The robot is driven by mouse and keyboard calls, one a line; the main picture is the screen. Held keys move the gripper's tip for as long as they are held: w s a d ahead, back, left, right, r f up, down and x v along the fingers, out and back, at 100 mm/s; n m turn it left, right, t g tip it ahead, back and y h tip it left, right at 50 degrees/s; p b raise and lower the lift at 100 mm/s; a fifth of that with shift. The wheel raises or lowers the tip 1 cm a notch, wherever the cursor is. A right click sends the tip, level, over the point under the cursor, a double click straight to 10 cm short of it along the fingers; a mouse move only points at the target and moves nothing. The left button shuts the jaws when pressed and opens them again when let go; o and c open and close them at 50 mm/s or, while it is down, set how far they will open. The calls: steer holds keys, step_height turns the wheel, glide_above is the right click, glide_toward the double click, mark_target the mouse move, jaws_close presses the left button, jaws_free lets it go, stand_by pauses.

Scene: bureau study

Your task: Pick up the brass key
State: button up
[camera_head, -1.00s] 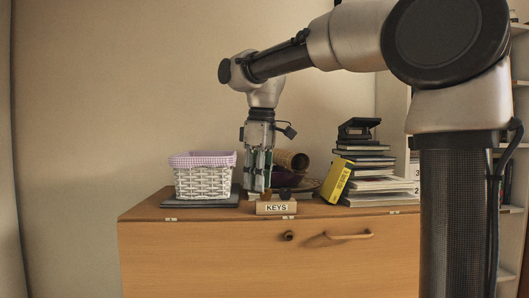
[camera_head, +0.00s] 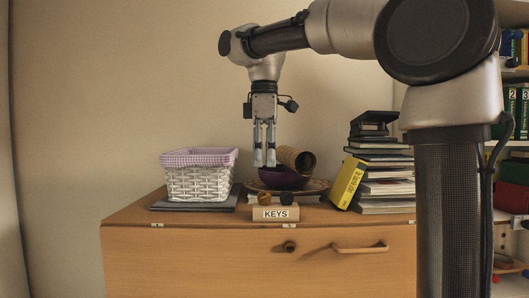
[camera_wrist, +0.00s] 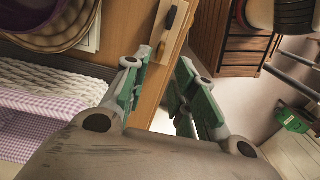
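A wooden block labelled KEYS (camera_head: 275,213) stands at the front edge of the cabinet top. A small brass-coloured thing (camera_head: 264,198) shows at its top left, and a dark one (camera_head: 287,198) at its top right. I cannot tell for sure whether the brass-coloured thing is the key. My gripper (camera_head: 264,165) points down in front of the purple bowl, above and behind the block. In the wrist view, my gripper (camera_wrist: 163,60) has its fingers apart with nothing seen held. The block (camera_wrist: 168,32) lies beyond the fingertips there.
A white wicker basket (camera_head: 198,184) with a checked lining stands left. A purple bowl (camera_head: 283,180) on a plate (camera_head: 318,185) and a brown roll (camera_head: 304,161) are behind the block. A yellow book (camera_head: 346,183) leans on a book stack (camera_head: 386,184) at right.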

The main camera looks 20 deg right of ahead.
steer(key=shift+f, duration=4.1)
jaws_close()
steer(key=shift+r, duration=3)
